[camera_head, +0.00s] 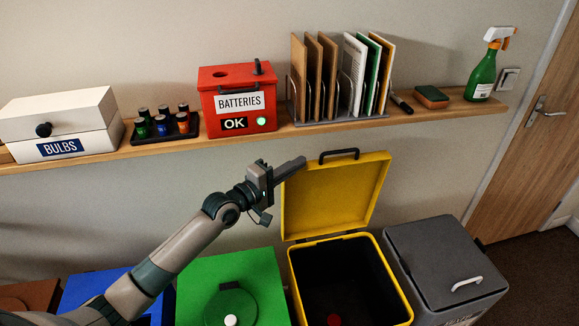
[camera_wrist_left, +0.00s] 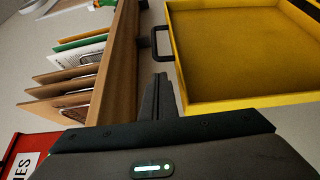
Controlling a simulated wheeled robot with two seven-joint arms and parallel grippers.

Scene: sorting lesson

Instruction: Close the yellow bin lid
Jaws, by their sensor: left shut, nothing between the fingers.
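The yellow bin (camera_head: 401,299) stands on the floor below the shelf with its yellow lid (camera_head: 336,199) raised upright at the back. A black handle (camera_head: 339,153) is on the lid's top edge. A small red thing (camera_head: 334,319) lies inside the dark bin. My left gripper (camera_head: 301,162) is shut and empty, at the upper left corner of the lid. In the left wrist view the shut fingers (camera_wrist_left: 163,84) point forward beside the lid (camera_wrist_left: 240,50) and its handle (camera_wrist_left: 160,43). I cannot tell whether they touch the lid. My right gripper is not in view.
The wooden shelf (camera_head: 285,132) runs just above the lid, holding a red batteries box (camera_head: 237,97), a bulbs box (camera_head: 60,128), a file rack and a spray bottle (camera_head: 483,75). A green bin (camera_head: 260,273) and a grey closed bin (camera_head: 432,250) flank the yellow one.

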